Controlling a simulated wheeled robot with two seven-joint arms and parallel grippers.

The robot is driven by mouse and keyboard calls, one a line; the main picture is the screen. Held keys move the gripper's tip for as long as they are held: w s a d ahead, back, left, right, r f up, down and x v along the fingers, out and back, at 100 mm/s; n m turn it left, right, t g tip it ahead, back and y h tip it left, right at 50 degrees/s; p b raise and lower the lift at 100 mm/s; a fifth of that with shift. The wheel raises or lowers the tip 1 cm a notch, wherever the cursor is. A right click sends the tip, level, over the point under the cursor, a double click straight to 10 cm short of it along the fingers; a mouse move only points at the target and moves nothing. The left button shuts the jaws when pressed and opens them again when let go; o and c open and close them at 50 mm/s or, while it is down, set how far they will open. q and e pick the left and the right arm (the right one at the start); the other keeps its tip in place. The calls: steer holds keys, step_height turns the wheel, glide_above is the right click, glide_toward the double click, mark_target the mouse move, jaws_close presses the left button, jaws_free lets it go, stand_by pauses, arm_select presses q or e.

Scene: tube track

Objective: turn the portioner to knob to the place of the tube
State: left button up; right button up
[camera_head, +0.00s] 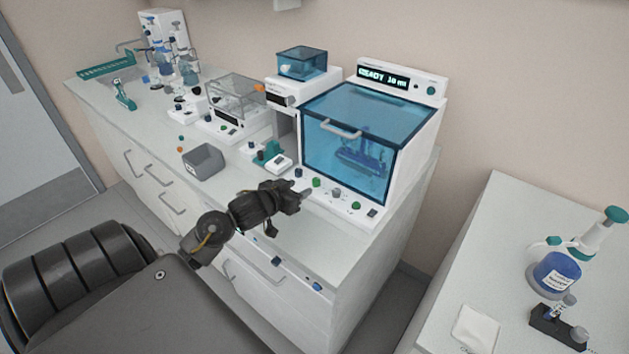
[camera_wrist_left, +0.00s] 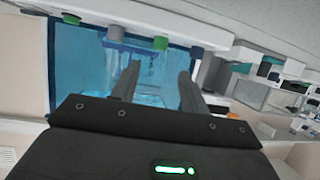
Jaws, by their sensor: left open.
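The white machine with a "READY 10 ml" display (camera_head: 388,78), probably the portioner, stands at the counter's right end. Its blue see-through front (camera_head: 335,155) is closed, with a blue rack-like shape (camera_head: 362,158) inside; I cannot make out a tube there. Small knobs line its front base, including a green knob (camera_head: 316,182) and a grey knob (camera_head: 336,193). My left gripper (camera_head: 303,193) is open and empty just in front of this row. In the left wrist view my fingers (camera_wrist_left: 158,72) are apart, with a green knob (camera_wrist_left: 160,43) beyond the gap. My right gripper is out of view.
A grey bin (camera_head: 203,163) and a small teal-and-white device (camera_head: 272,158) stand left of the machine. A clear-lidded device (camera_head: 238,100) is further back. A separate right table holds a blue bottle (camera_head: 557,274) and a dark rack (camera_head: 548,322). The front counter edge lies below my gripper.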

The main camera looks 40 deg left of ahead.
mark_target(315, 181)
arm_select(q)
steer(key=x, duration=0.8)
steer(key=shift+w+f+p, duration=0.3)
steer(key=shift+w, duration=0.3)
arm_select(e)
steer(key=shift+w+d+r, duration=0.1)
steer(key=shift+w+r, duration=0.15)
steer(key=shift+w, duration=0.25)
arm_select(q)
steer(key=shift+c, duration=0.4)
